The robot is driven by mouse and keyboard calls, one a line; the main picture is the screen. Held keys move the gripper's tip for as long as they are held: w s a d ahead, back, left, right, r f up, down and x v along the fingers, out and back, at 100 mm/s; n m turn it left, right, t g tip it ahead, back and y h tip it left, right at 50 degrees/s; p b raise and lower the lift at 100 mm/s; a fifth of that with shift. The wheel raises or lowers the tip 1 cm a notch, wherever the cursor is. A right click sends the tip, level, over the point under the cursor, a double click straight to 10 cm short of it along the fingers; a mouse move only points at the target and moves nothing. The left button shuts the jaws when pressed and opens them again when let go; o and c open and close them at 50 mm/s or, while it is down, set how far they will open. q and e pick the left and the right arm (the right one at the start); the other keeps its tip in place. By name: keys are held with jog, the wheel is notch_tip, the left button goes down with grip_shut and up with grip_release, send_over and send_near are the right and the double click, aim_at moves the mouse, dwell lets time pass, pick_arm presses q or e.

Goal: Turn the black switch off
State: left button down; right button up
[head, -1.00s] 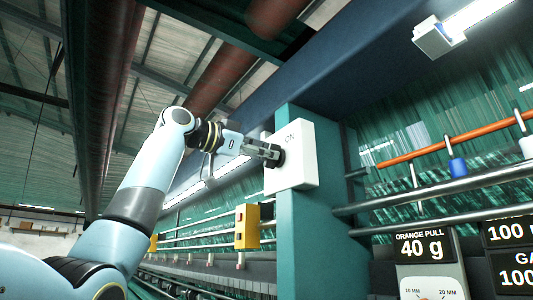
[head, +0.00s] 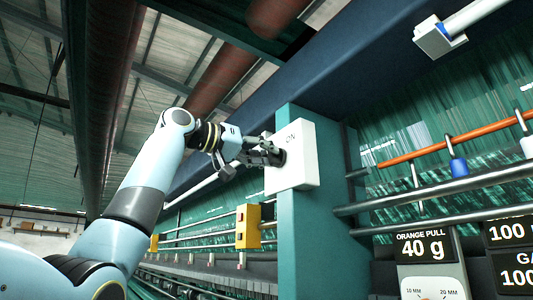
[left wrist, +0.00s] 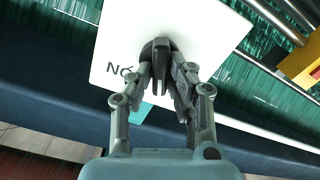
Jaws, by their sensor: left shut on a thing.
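The black switch (head: 281,158) is a round knob on the front of a white box (head: 304,165) marked ON, mounted on a teal post (head: 300,235). In the left wrist view the black switch (left wrist: 157,50) sits between the fingertips, and the ON mark appears upside down to its left. My left gripper (head: 273,156) is shut on the switch, with its fingers rolled over. It also shows in the left wrist view (left wrist: 161,72). My right gripper is not in view.
A yellow box (head: 247,226) hangs left of the post. Metal rails (head: 440,193) and an orange bar (head: 450,143) run right of it, before green netting. An unlit tube lamp (head: 440,38) is at top right. A 40 g gauge (head: 428,265) stands lower right.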

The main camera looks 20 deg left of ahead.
pick_arm(q)
jog(key=shift+w+a+n, duration=0.1)
jog(key=shift+n, duration=2.1)
jog(key=c, duration=1.3)
grip_release()
jog(key=shift+f, duration=0.1)
jog(key=v, duration=1.2)
